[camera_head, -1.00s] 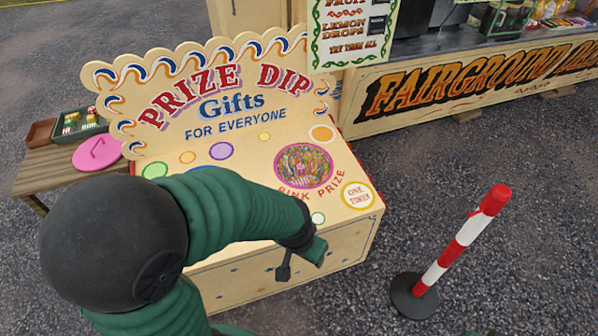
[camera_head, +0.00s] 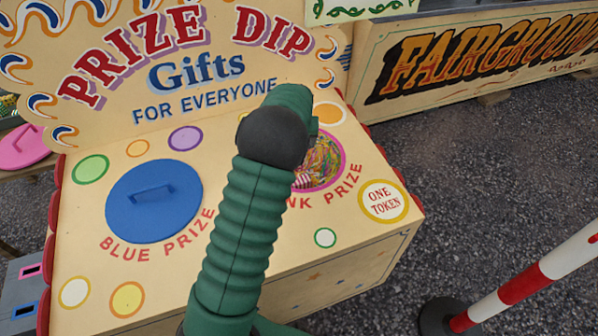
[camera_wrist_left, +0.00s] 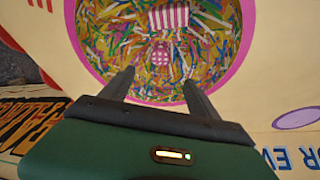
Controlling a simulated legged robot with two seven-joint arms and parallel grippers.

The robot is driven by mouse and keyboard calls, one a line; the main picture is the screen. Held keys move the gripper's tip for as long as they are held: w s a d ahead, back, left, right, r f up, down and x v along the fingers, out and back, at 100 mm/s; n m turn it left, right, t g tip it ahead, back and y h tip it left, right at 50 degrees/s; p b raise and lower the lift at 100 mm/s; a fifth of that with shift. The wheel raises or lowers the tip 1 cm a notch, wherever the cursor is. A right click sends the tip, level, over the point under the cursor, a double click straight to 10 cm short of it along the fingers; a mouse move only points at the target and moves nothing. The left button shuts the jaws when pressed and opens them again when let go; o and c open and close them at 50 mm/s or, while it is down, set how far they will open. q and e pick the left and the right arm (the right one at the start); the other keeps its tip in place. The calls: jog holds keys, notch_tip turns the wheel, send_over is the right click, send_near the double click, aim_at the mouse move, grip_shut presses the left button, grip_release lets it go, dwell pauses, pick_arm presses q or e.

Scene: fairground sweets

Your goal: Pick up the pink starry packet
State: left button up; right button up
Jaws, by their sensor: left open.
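The round pink-rimmed opening of the prize stand shows in the head view (camera_head: 343,166), partly behind my left arm, and fills the upper wrist view (camera_wrist_left: 240,60). It is filled with coloured paper strips (camera_wrist_left: 105,45). A small pink packet with pale marks (camera_wrist_left: 160,55) lies among the strips; the marks are too small to tell as stars. A pink-and-white striped packet (camera_wrist_left: 169,17) lies farther up in the wrist view. My left gripper (camera_wrist_left: 156,82) is open and empty, its fingers pointing into the opening, with the pink packet ahead between them. The head view hides its fingers.
A blue lid (camera_head: 150,215) covers the other opening. A pink lid (camera_head: 22,148) lies at the far left. The raised sign board (camera_head: 190,50) stands behind the top. A red-and-white post (camera_head: 530,280) stands at the right. Grey slotted boxes (camera_head: 22,285) are at lower left.

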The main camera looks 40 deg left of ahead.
pick_arm(q)
jog(key=b+x, duration=0.1)
jog(key=x, duration=0.2)
jog(key=b+x, duration=0.1)
jog(key=x, duration=0.3)
jog(key=b+x, duration=0.1)
jog(key=x, duration=0.3)
jog(key=shift+s+a+r+b, duration=0.1)
jog(key=shift+s+a+b, duration=0.15)
jog(key=shift+a+b, duration=0.05)
jog(key=b+x, duration=0.2)
jog(key=d+b+x, duration=0.1)
jog(key=b+x, duration=0.1)
jog(key=x, duration=0.1)
jog(key=shift+f, duration=0.25)
jog(key=shift+a+r, duration=0.1)
jog(key=shift+a, duration=0.05)
jog(key=c, duration=1.5)
jog(key=shift+o, duration=0.2)
jog(key=shift+r, duration=0.15)
